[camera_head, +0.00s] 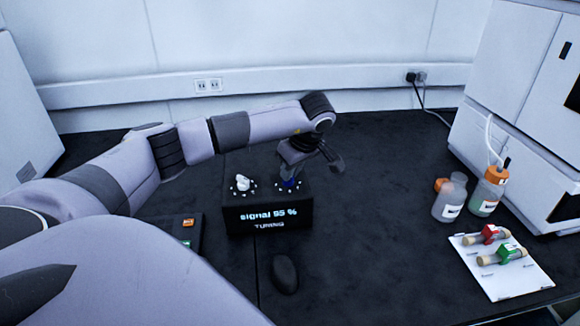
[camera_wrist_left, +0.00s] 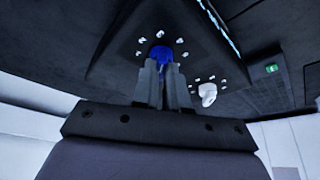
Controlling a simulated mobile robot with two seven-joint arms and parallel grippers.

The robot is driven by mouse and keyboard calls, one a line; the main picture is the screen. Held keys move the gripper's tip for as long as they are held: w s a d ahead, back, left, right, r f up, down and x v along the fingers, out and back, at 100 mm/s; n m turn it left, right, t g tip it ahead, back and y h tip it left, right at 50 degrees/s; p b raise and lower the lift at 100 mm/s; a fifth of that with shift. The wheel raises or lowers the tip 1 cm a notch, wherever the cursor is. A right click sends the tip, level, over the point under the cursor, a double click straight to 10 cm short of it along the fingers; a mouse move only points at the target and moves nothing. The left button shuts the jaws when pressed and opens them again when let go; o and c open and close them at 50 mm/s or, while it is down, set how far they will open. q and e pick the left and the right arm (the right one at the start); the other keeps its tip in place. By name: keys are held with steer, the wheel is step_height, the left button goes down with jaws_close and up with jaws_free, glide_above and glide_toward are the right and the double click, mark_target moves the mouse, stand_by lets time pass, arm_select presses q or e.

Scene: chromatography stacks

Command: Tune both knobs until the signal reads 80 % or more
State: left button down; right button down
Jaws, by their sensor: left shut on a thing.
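A black tuning box (camera_head: 268,217) stands on the dark bench, and its front display reads "signal 95 %" with "TUNING" below. A white knob (camera_head: 242,183) is on the left of its top, with white marks around it. A blue knob (camera_head: 290,183) is on the right of its top. My left gripper (camera_head: 291,172) points down over the blue knob. In the left wrist view its fingers are shut on the blue knob (camera_wrist_left: 160,53), and the white knob (camera_wrist_left: 207,91) stands free beside it. My right gripper is not in view.
A dark mouse (camera_head: 285,273) lies in front of the box. A dark panel with an orange button (camera_head: 188,223) is at the left. The bench behind the box is clear.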

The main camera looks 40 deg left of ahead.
arm_select(q)
steer(key=shift+w+n+g, duration=0.1)
steer(key=shift+n+g, duration=0.3)
steer(key=shift+n, duration=0.7)
steer(key=c, duration=1.2)
jaws_free()
steer(key=shift+o, duration=0.2)
steer(key=shift+r, duration=0.1)
steer(key=v, duration=0.7)
